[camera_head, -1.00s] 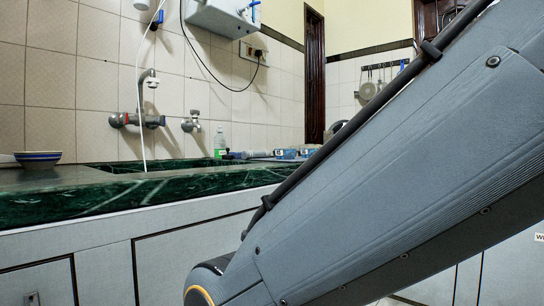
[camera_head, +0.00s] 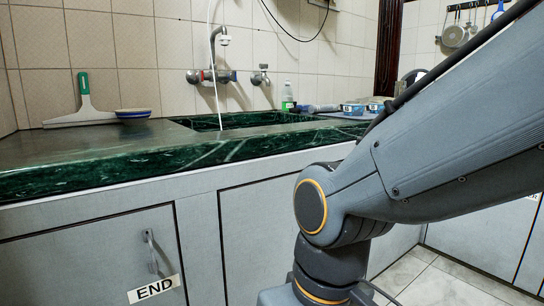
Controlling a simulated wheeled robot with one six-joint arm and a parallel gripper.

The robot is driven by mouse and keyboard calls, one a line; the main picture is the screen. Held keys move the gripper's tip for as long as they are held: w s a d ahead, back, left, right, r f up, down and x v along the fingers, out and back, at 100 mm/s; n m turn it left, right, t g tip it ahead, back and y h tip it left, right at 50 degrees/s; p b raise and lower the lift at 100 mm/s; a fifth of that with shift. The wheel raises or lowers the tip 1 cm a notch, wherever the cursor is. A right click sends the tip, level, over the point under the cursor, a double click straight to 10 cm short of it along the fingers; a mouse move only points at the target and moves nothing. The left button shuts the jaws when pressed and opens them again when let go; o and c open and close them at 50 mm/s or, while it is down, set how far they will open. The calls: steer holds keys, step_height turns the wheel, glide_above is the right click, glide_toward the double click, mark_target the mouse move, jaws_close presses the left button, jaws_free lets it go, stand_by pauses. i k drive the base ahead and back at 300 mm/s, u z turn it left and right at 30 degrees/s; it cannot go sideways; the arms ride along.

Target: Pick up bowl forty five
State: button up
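A small bowl (camera_head: 133,113) with a blue outside and a pale, tan band sits on the counter at the left, close to the tiled wall. It is upright, and a squeegee stands just left of it. My gripper is outside the view. Only my arm links show, across the right side, well apart from the bowl.
The green marble counter (camera_head: 60,178) has a raised front edge. A squeegee (camera_head: 84,108) with a green handle leans near the wall. A sink (camera_head: 235,120) with taps (camera_head: 212,76) lies right of the bowl. A bottle (camera_head: 287,97) stands farther right. The counter before the bowl is clear.

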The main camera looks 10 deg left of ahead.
mark_target(352, 110)
steer(key=k, duration=0.5)
steer(key=u, duration=1.05)
steer(key=i, duration=1.1)
steer(key=z, duration=0.15)
